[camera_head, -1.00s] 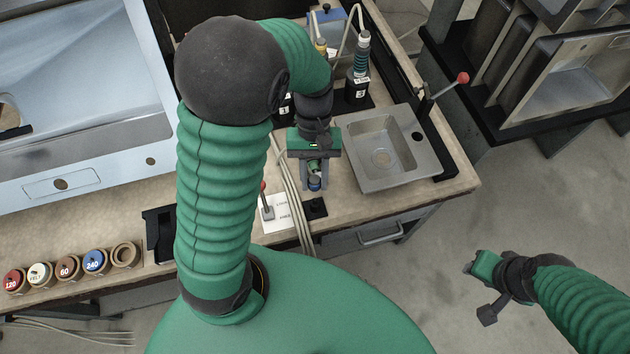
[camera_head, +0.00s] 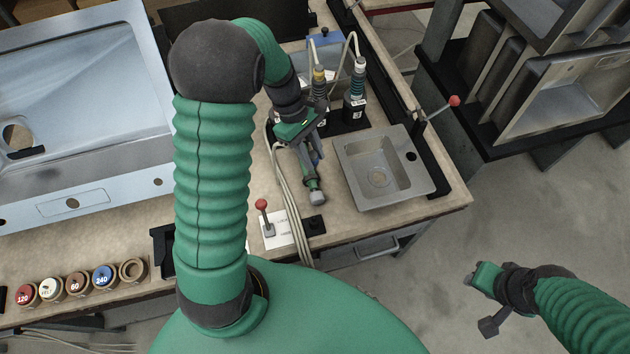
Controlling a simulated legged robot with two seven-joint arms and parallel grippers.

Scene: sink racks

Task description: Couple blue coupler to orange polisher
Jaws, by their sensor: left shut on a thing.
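My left gripper (camera_head: 308,150) is shut on a slim dark tool (camera_head: 316,190), held slanting over the bench between the hoses and the small sink. The tool has a greenish band near its lower end, and a small blue part shows beside the fingers. I cannot tell whether this blue part is the coupler. A tool with a yellow-orange band (camera_head: 319,76) stands upright in the black rack behind the gripper, its lower part partly hidden. I cannot tell whether it is the orange polisher. My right gripper (camera_head: 482,277) hangs off the bench at lower right; its jaws are unclear.
A teal-banded tool (camera_head: 357,80) stands in the rack beside a small metal sink (camera_head: 350,170). Pale hoses (camera_head: 283,190) and a red-knobbed lever (camera_head: 263,206) are near the held tool. Numbered discs (camera_head: 104,277) line the front left. A large sink (camera_head: 90,150) fills the left.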

